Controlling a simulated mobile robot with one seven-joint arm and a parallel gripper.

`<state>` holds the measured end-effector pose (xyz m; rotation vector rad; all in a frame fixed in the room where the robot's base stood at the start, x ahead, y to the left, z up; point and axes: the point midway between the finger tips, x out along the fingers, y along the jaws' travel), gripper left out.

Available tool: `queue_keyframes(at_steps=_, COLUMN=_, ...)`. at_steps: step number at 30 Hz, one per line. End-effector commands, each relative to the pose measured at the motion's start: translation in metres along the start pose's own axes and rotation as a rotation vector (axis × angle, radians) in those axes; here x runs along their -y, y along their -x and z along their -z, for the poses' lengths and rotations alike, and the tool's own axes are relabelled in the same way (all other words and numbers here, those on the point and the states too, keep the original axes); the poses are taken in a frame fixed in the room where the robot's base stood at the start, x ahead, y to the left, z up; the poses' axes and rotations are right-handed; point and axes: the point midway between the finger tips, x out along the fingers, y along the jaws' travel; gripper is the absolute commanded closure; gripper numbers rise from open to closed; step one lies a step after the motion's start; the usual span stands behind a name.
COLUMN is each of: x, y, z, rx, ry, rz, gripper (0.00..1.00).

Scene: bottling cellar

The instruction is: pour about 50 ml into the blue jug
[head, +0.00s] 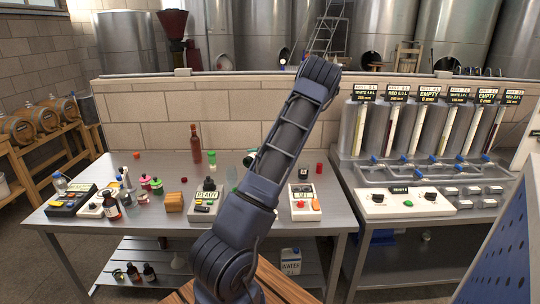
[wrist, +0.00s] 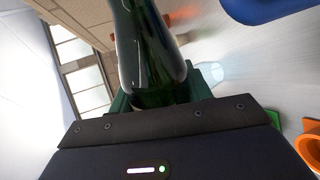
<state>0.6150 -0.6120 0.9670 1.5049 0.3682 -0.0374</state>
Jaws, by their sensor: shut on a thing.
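In the wrist view my gripper (wrist: 158,97) is shut on a dark green glass bottle (wrist: 150,45). The bottle fills the space between the jaws, and its far end runs out of the top of the picture. A blue rounded thing (wrist: 268,8) shows at the top right edge of the wrist view, apart from the bottle. It may be the blue jug, but only part of it shows.
The steel table (head: 165,225) holds small bottles, jars, a red-brown bottle (head: 196,143), a wooden block (head: 175,202) and switch boxes (head: 305,202). A dispenser with several tubes (head: 390,120) stands right. In the wrist view an orange thing (wrist: 310,145) is at right.

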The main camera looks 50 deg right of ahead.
Motion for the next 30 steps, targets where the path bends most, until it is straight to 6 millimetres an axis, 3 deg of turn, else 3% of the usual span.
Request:
queue_keyframes(at_steps=6, x=0.006, y=-0.001, z=0.002, rx=0.046, ry=0.169, rz=0.0, gripper=0.86)
queue_keyframes(at_steps=17, x=0.011, y=-0.003, z=0.006, rx=0.058, ry=0.218, rz=0.0, gripper=0.86)
queue_keyframes(at_steps=30, x=0.034, y=-0.01, z=0.005, rx=0.11, ry=0.413, rz=-0.001, gripper=0.86)
